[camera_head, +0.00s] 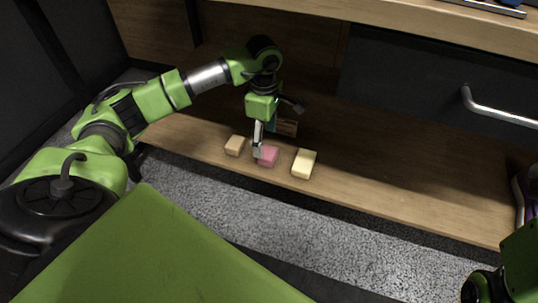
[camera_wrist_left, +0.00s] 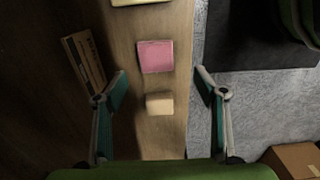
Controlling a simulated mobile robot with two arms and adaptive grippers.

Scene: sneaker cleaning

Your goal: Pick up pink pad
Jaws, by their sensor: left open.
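The pink pad (camera_head: 269,157) lies flat on the wooden shelf, between a tan pad and a pale yellow pad. My left gripper (camera_head: 258,151) points down at it, and its finger hides part of the pad's left side. In the left wrist view, the pink pad (camera_wrist_left: 155,56) lies just ahead of my open, empty left fingers (camera_wrist_left: 161,72). The fingers show on either side, apart from it. My right gripper's fingers are not visible; only part of my right arm shows at the lower right in the head view.
The tan pad (camera_head: 235,145) lies left of the pink pad, the pale yellow pad (camera_head: 304,163) right. The shelf (camera_head: 400,197) is clear to the right, up to a shoe (camera_head: 522,198). A handled drawer (camera_head: 440,100) stands above.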

